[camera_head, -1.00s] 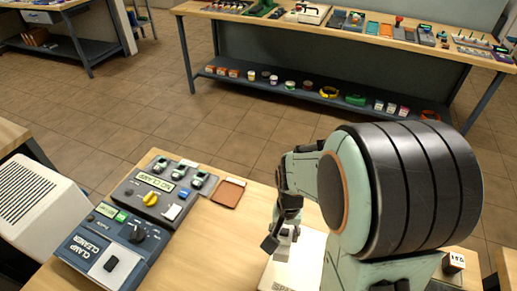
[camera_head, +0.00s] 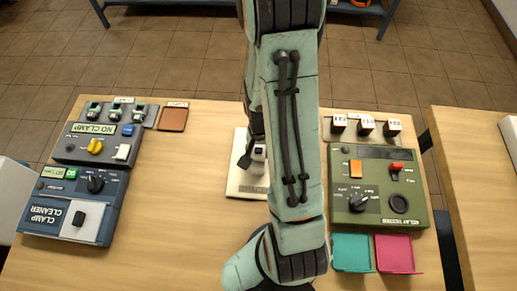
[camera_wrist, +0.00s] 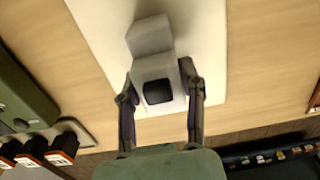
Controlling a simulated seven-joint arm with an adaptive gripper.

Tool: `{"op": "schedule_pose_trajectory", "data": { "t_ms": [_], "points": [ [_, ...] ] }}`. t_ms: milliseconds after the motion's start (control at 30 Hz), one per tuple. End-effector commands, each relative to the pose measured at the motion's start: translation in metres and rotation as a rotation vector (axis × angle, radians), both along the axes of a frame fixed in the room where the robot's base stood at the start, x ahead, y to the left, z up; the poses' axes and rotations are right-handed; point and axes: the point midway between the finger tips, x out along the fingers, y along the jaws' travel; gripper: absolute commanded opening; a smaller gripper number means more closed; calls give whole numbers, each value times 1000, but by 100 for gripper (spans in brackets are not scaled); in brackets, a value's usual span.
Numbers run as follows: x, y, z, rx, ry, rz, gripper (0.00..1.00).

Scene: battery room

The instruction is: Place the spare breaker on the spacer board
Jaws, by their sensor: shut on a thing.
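The spare breaker (camera_wrist: 151,62), a pale grey-white block with a raised part and a dark square face, is between the fingers of my gripper (camera_wrist: 158,88) in the wrist view. My gripper is shut on it. Behind it is the cream spacer board (camera_wrist: 205,30); the breaker lies over its surface, but I cannot tell whether it touches. In the head view, the board (camera_head: 238,178) lies mid-table, largely hidden by my arm. Only a small part of the breaker (camera_head: 259,152) shows beside my arm.
To the left stand the clamp cleaner (camera_head: 70,205) and the no-clamp unit (camera_head: 95,147), with a brown tray (camera_head: 173,119). To the right are the green relay tester (camera_head: 378,190), several small relays, a teal tray (camera_head: 351,253) and a pink tray (camera_head: 397,253). Bare table lies left of the board.

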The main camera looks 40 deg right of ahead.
Motion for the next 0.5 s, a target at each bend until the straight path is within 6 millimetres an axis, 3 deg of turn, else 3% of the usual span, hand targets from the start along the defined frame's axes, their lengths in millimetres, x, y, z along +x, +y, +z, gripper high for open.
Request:
{"op": "schedule_pose_trajectory", "data": {
  "t_ms": [167,200,267,500],
  "points": [
    [0,0,-3,0,0,0,0],
    [0,0,-3,0,-1,0,48],
    [0,0,-2,-1,-1,0,65],
    [0,0,-2,-1,-1,0,65]
  ]
}}
